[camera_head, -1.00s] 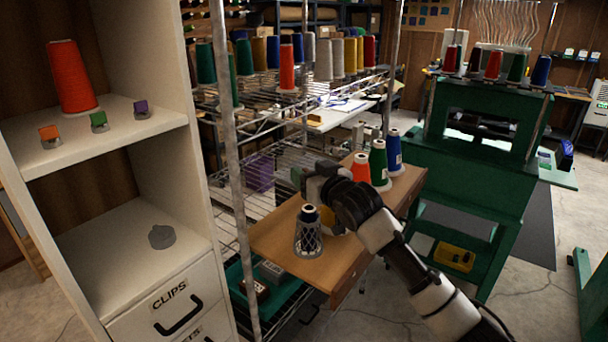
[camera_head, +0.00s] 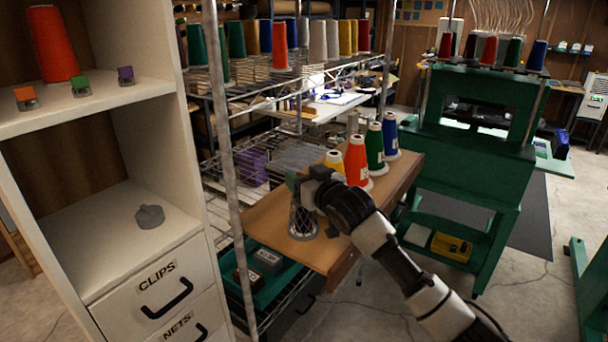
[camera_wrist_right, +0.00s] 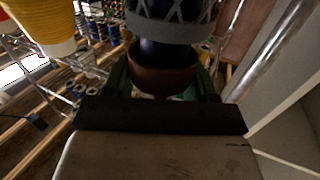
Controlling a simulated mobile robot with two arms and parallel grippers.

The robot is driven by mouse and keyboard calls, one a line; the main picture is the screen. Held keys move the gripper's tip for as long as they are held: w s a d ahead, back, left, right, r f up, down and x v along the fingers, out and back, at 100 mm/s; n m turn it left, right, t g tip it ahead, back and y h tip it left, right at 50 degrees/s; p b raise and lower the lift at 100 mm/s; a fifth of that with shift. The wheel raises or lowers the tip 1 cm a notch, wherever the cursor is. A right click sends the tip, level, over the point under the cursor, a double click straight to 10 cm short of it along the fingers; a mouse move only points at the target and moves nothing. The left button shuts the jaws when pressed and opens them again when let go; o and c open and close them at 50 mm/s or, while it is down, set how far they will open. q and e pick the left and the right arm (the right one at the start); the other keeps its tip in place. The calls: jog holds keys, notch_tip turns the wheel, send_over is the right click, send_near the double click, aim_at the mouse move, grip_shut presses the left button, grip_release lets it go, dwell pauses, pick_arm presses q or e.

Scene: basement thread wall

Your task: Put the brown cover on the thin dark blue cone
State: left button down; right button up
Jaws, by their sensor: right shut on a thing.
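The thin dark blue cone stands upright on the wooden board, wrapped in a grey net (camera_head: 303,222); my gripper hides its top in the head view. My right gripper (camera_head: 299,182) is right at the cone's top. In the right wrist view, its green fingers (camera_wrist_right: 162,90) are shut on the brown cover (camera_wrist_right: 163,72). There the dark blue cone (camera_wrist_right: 160,50) meets the cover's open rim, and its tip looks to be inside. I cannot tell whether the cover is fully seated. My left gripper is not in view.
Yellow (camera_head: 335,159), orange (camera_head: 357,162), green (camera_head: 375,148) and blue (camera_head: 390,135) cones stand behind my right gripper on the wooden board (camera_head: 268,218). A metal rack post (camera_head: 226,150) and a white cabinet (camera_head: 150,235) are to the left.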

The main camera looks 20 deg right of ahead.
jog(key=shift+p, duration=0.35)
jog(key=shift+f, duration=0.35)
dwell(0.6)
jog(key=o, duration=1)
jog(key=shift+c, duration=0.2)
